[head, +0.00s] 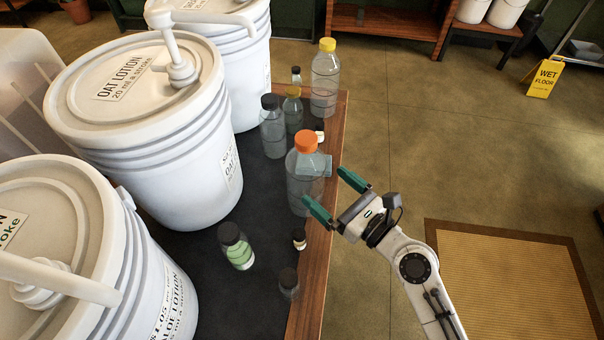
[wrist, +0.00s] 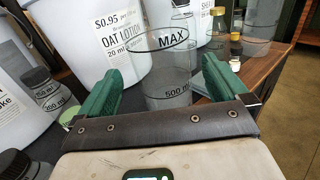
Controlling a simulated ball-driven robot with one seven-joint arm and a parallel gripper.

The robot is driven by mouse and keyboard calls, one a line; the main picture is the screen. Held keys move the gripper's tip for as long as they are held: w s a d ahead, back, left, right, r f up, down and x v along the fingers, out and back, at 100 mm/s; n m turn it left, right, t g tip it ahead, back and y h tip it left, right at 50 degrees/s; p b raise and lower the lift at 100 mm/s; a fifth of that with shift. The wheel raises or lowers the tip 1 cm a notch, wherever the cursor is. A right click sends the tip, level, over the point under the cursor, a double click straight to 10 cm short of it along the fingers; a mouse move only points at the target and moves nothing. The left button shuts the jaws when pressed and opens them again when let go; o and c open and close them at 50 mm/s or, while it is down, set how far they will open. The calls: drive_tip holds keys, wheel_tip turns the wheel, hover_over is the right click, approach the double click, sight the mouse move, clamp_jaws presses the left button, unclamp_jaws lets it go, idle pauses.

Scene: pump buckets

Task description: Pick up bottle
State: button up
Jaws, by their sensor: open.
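Several bottles stand on the dark-topped table. The nearest to my gripper is a clear bottle with an orange cap (head: 299,180), upright near the table's right edge. My gripper (head: 321,184) is open, its green fingers reaching toward this bottle from the right. In the wrist view a clear bottle marked MAX and 500 ml (wrist: 165,75) stands between and beyond the open fingers (wrist: 162,70); its cap is out of frame. Whether a finger touches it, I cannot tell.
White pump buckets (head: 160,130) fill the table's left side. Dark-capped bottles (head: 273,132) and small jars (head: 299,240) stand close by. A wooden edge (head: 318,265) bounds the table. The floor at right is open, with a tan mat (head: 510,280) and a yellow wet-floor sign (head: 545,78).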

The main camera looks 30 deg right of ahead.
sight(305, 168)
drive_tip(key=p+x, duration=0.1)
drive_tip(key=x, duration=0.6)
drive_tip(key=shift+w+a, duration=0.15)
drive_tip(key=shift+w, duration=0.2)
drive_tip(key=shift+c, duration=0.4)
drive_tip(key=shift+r, duration=0.1)
drive_tip(key=c, duration=0.6)
